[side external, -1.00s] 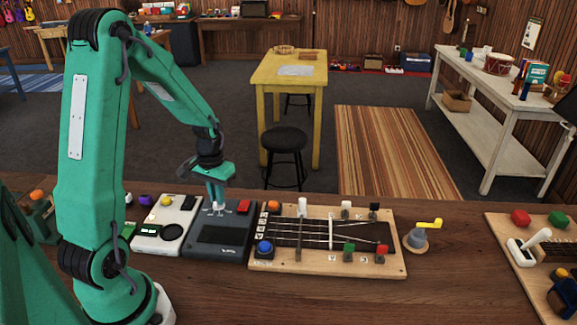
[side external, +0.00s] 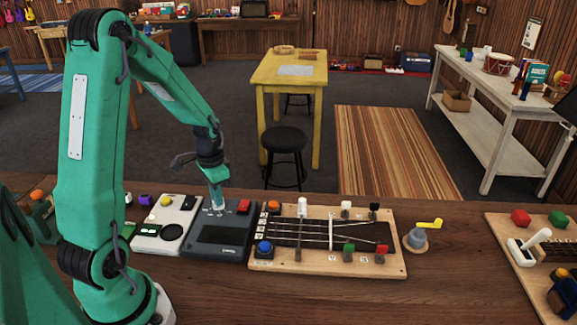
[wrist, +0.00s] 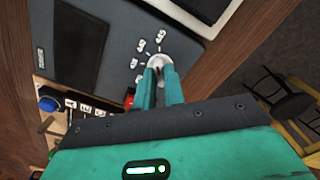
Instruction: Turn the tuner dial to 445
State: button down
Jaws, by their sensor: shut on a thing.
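The tuner (side external: 222,236) is a dark grey box with a blank dark screen, a red button (side external: 244,206) and a dial at its back edge. In the wrist view the pale round dial (wrist: 160,61) sits between my fingertips, ringed by small white number labels (wrist: 141,46). My gripper (side external: 218,206) points down at the tuner and is shut on the dial; its fingertips show in the wrist view (wrist: 160,76). The fingers cover part of the dial. I cannot read which number it points to.
A white device (side external: 166,226) stands left of the tuner. A wooden board with strings and coloured blocks (side external: 390,262) is close on its right, with a blue button (side external: 264,249). A grey peg with a yellow handle (side external: 417,239) stands beyond. The front bench top (side external: 330,300) is clear.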

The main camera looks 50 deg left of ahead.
jog(key=shift+m, duration=0.6)
jog(key=shift+r, duration=0.1)
jog(key=c, duration=1.5)
grip_release()
jog(key=shift+r, duration=3.9)
